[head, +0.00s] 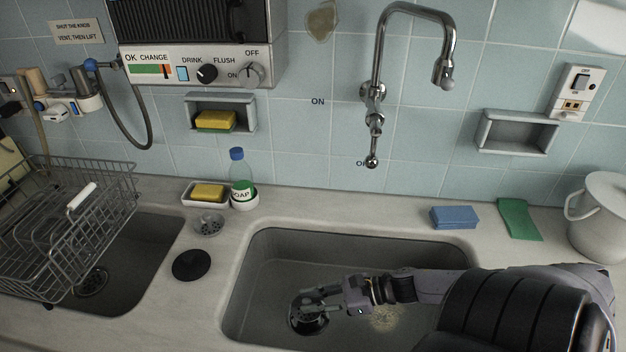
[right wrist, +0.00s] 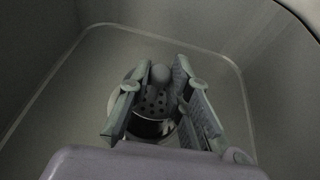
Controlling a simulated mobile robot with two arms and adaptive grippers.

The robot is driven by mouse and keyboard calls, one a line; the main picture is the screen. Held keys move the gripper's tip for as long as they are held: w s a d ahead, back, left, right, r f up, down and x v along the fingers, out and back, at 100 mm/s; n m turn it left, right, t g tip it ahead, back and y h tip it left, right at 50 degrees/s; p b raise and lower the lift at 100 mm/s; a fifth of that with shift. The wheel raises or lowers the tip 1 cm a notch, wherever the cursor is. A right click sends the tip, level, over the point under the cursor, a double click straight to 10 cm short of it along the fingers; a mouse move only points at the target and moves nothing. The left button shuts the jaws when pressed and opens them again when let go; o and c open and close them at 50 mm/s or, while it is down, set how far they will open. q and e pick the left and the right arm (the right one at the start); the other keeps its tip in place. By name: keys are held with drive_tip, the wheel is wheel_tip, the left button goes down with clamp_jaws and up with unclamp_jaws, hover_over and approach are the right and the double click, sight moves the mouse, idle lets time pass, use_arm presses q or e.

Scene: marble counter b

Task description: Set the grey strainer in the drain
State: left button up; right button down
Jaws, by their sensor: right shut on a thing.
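The grey strainer (right wrist: 153,103), a perforated cup with a round knob, is between the fingers of my right gripper (right wrist: 160,88) in the right wrist view. The gripper is shut on its knob. The strainer is over the drain (right wrist: 150,128), whose dark opening and bright rim show along its near side; I cannot tell whether it touches. In the head view, my right gripper (head: 322,294) is low in the right sink, right over the drain (head: 309,324), and hides most of the strainer. My left gripper is not in view.
The right sink's walls (head: 250,275) surround the gripper. Another perforated strainer (head: 209,226) and a black disc (head: 191,265) lie on the counter to the left. A wire rack (head: 75,225) stands over the left sink. The faucet (head: 377,75) hangs above the back edge.

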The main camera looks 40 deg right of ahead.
drive_tip(key=shift+f+b, duration=0.4)
drive_tip(key=shift+f, duration=1.75)
drive_tip(key=shift+f, duration=0.2)
drive_tip(key=c, duration=1.5)
unclamp_jaws()
drive_tip(key=shift+r, duration=0.1)
drive_tip(key=v, duration=0.7)
drive_tip(key=shift+s+d+r, duration=0.15)
drive_tip(key=shift+s+r, duration=0.05)
drive_tip(key=shift+p, duration=0.3)
